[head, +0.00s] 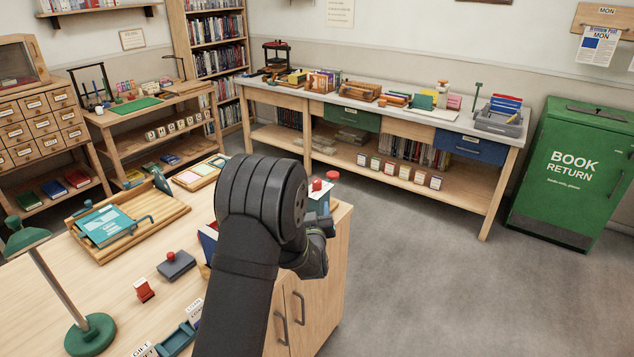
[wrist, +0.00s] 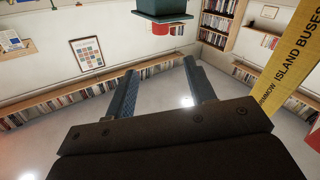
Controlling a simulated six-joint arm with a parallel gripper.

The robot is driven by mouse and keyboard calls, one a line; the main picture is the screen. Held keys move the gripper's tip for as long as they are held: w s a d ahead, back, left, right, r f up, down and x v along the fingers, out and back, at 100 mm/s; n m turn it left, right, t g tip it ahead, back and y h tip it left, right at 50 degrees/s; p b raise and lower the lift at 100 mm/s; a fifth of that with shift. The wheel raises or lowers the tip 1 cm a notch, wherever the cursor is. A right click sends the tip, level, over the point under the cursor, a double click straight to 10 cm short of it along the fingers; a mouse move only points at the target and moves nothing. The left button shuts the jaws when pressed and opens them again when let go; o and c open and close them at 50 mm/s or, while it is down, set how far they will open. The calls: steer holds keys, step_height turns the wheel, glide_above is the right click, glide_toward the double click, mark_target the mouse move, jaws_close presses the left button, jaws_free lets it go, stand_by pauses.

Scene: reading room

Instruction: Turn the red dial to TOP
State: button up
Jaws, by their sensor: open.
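My gripper (wrist: 160,68) is open and empty in the wrist view, its two blue-grey fingers apart. Ahead of the fingertips, at the top edge, is a dark teal block (wrist: 162,12) with a red round part (wrist: 160,29) against it; the block is cut off by the frame. In the head view my arm covers much of the desk's right end. Just past it show a small red knob (head: 317,185) and another red piece (head: 332,175). Which of these is the dial, and any TOP mark or pointer, I cannot tell.
The wooden desk (head: 110,285) holds a green lamp (head: 90,335), a slatted tray (head: 170,212), a grey box with a red knob (head: 176,264) and a small red stand (head: 144,290). A yellow bus strip (wrist: 285,65) hangs at right in the wrist view. The floor right of the desk is clear.

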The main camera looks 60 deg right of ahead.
mark_target(317, 183)
steer(key=w+d+m, duration=0.1)
steer(key=w+d, duration=0.2)
steer(key=d, duration=0.1)
steer(key=w+d+m, duration=0.1)
steer(key=w+d, duration=0.2)
steer(key=d, duration=0.2)
steer(key=w+d, duration=0.3)
steer(key=d, duration=0.2)
steer(key=shift+m, duration=0.4)
steer(key=c, duration=0.9)
